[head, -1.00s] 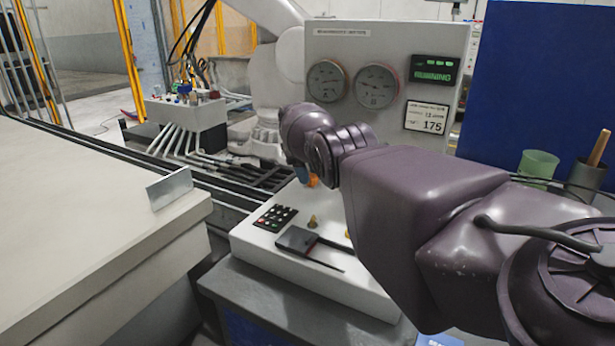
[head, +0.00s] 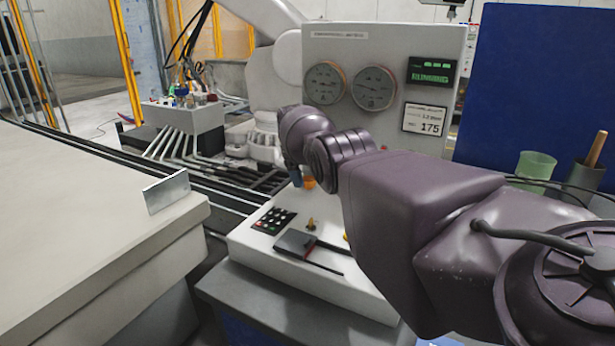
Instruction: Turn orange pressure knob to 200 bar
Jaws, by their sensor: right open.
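The orange knob (head: 309,182) shows as a small orange patch on the white control console (head: 262,249), partly hidden by my right arm. My right gripper (head: 296,178) points down beside the knob, seen mostly from behind. Its fingers are largely hidden by my wrist, and I cannot tell whether they touch the knob. It is open. Two round gauges (head: 373,88) sit on the upright panel behind. My left gripper is out of view.
A keypad (head: 274,221), a small brass knob (head: 311,224) and a dark flat device (head: 296,242) are on the console's front. A green display (head: 431,71) is on the panel. A beige table with a metal plate (head: 166,192) stands at left. Cups (head: 536,168) stand at right.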

